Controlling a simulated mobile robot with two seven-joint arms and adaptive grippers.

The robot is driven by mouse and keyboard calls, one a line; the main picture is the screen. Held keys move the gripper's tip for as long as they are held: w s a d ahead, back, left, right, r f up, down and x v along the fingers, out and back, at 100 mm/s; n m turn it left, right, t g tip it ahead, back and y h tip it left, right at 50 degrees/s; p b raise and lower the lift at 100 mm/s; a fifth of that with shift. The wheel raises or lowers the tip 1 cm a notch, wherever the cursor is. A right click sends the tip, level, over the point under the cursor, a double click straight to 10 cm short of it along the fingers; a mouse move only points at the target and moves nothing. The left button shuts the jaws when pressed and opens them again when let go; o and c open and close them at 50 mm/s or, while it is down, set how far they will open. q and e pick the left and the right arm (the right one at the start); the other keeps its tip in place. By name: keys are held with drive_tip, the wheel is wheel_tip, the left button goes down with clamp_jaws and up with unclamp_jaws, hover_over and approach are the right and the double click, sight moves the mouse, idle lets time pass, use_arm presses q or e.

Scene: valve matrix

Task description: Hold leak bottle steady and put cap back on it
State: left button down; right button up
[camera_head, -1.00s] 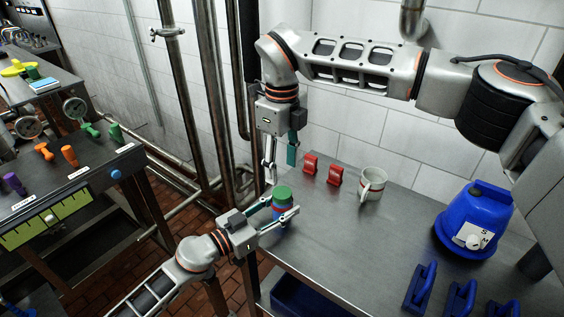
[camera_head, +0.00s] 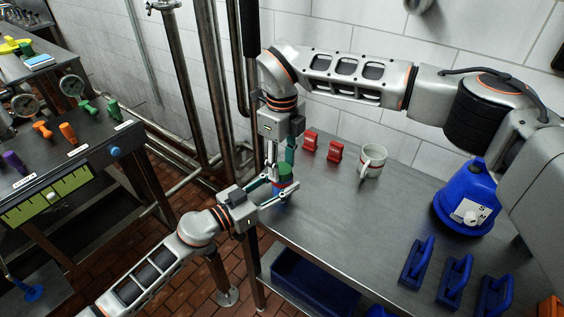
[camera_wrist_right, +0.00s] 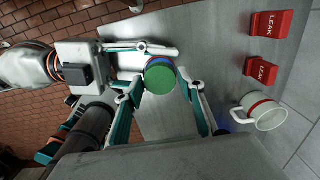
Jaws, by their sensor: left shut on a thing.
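The bottle (camera_head: 278,197) has a blue body with red near its top and stands upright near the left edge of the steel table. A round green cap (camera_wrist_right: 160,80) sits on top of it; any gap between the two cannot be made out. My left gripper (camera_head: 280,193) is shut around the bottle's body from the left. My right gripper (camera_head: 281,168) points down from above, its fingers open on either side of the green cap. In the wrist view a fingertip lies close to each side of the cap; contact is unclear.
Two red LEAK blocks (camera_head: 310,140) (camera_head: 335,151) and a white mug (camera_head: 372,161) stand behind to the right. A blue bucket-like container (camera_head: 467,200) and blue handles (camera_head: 455,278) are farther right. The table middle (camera_head: 345,215) is clear.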

drive_tip(key=c, duration=0.6)
drive_tip(key=shift+c, duration=0.2)
drive_tip(key=shift+m, duration=0.8)
drive_tip(key=o, duration=1.3)
wheel_tip(320, 180, up, 12)
